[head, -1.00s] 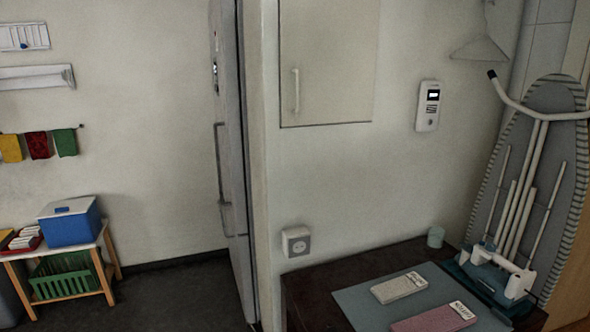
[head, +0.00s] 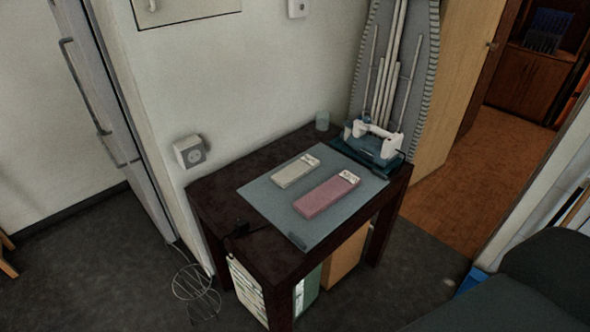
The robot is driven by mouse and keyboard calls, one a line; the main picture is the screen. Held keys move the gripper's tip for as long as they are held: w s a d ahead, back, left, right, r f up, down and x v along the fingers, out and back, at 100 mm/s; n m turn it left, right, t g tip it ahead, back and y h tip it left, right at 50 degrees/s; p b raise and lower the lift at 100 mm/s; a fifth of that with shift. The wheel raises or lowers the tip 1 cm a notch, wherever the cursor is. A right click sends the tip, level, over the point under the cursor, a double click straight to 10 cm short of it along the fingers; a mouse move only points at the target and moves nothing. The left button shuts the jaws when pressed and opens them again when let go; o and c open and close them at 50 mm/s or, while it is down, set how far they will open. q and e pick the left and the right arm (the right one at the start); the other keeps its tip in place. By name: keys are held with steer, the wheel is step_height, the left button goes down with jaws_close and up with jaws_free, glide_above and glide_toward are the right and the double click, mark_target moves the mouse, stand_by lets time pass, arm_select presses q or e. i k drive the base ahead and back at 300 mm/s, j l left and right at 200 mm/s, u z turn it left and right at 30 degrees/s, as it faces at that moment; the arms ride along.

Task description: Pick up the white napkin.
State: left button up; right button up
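No plainly recognisable white napkin shows. A pale, off-white flat block or folded piece (head: 296,171) with a small label lies on a grey-blue mat (head: 262,205) on the dark table; I cannot tell whether it is cloth. A similar pink piece (head: 325,196) lies beside it, apart from it. A very small whitish spot (head: 447,282) lies on the floor at the right, too small to identify. Neither of my grippers is in view.
The dark wooden table (head: 220,189) stands against the wall. Dark grey rounded shapes (head: 548,270) fill the lower right. A doorway opens at right.

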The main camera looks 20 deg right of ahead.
mark_target(297, 170)
steer(key=i+l, duration=0.15)
steer(key=l, duration=0.35)
steer(key=i+l+u, duration=0.1)
steer(key=l, duration=0.4)
steer(key=i+l, duration=0.15)
steer(key=l, duration=0.35)
steer(key=i+l+u, duration=0.1)
steer(key=l, duration=0.4)
steer(key=i+l, duration=0.15)
steer(key=l, duration=0.35)
